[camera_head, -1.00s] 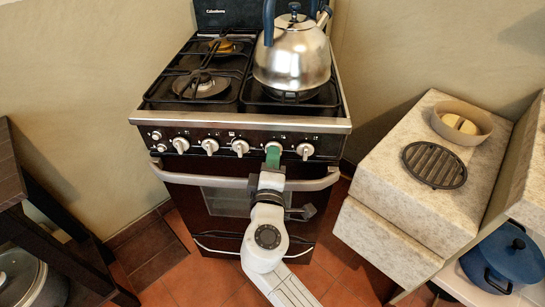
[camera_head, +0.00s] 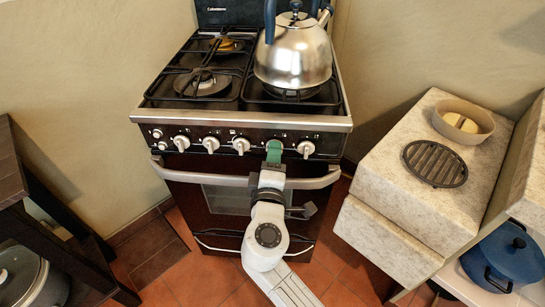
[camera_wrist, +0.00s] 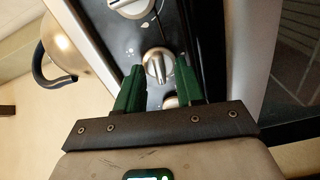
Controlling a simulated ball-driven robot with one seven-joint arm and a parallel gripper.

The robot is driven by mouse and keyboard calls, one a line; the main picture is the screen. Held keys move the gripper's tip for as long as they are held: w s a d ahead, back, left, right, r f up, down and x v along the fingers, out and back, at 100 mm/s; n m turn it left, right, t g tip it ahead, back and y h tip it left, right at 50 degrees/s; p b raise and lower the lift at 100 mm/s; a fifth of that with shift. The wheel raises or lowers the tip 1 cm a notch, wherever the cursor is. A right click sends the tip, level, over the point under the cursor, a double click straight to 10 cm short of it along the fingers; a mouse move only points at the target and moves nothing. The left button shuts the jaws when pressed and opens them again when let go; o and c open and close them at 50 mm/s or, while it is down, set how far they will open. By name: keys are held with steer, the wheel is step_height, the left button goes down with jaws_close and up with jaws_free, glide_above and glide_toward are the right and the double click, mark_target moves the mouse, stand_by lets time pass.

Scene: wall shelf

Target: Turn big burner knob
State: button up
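The stove's front panel carries a row of silver knobs. The rightmost knob (camera_head: 306,148) is in plain view, just right of my gripper (camera_head: 274,152). My gripper has green fingers and is at the panel, covering the spot between the rightmost knob and the middle knob (camera_head: 240,146). In the wrist view my gripper (camera_wrist: 160,78) is open, with a finger on each side of a silver knob (camera_wrist: 158,66) seen in the gap. Another knob (camera_wrist: 170,102) is partly hidden behind the gripper body. I cannot tell whether the fingers touch a knob, or which knob serves the big burner.
A steel kettle (camera_head: 293,55) stands on the right burner. The oven handle (camera_head: 315,180) runs below the knobs, close to my wrist. A stone counter (camera_head: 385,185) with a round grate (camera_head: 435,163) is at right, a dark table (camera_head: 20,170) at left.

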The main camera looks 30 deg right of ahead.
steer(key=v, duration=1)
steer(key=shift+s+a, duration=0.25)
steer(key=shift+s, duration=0.05)
steer(key=shift+f, duration=0.1)
steer(key=shift+c, duration=0.2)
jaws_close()
stand_by(1.0)
